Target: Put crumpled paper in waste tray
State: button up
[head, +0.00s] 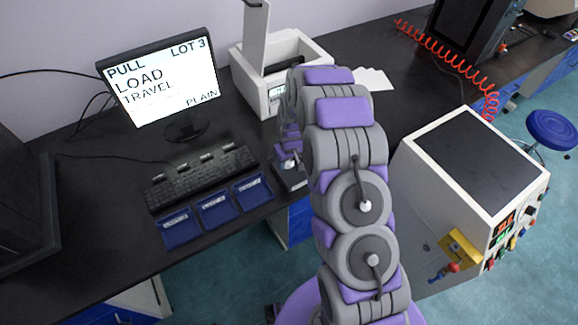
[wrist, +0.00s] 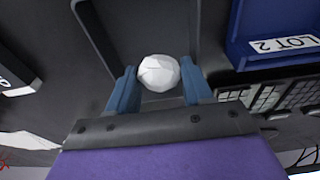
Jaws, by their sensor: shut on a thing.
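The crumpled paper (wrist: 158,73) is a white faceted ball between the two blue fingertips of my gripper (wrist: 160,88) in the wrist view. The gripper is shut on it. A dark tray (wrist: 95,36) with raised rims lies beyond the ball in the wrist view, and the ball overlaps its near part. In the head view the black tray (head: 291,184) sits on the bench right of the blue trays, with my gripper (head: 288,165) over its far part. I cannot tell the height of the ball above the tray floor.
Several labelled blue trays (head: 217,208) lie before the keyboard (head: 200,178), left of the black tray; one blue tray (wrist: 275,35) is close by in the wrist view. A white instrument (head: 275,72) stands behind. A monitor (head: 160,80) is at left.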

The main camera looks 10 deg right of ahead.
aim_at(293, 166)
jog(key=f, duration=0.3)
jog(key=shift+d+f+b, duration=0.15)
jog(key=shift+d+b, duration=0.15)
jog(key=shift+b, duration=0.05)
jog(key=shift+d+f, duration=0.1)
jog(key=shift+d, duration=0.5)
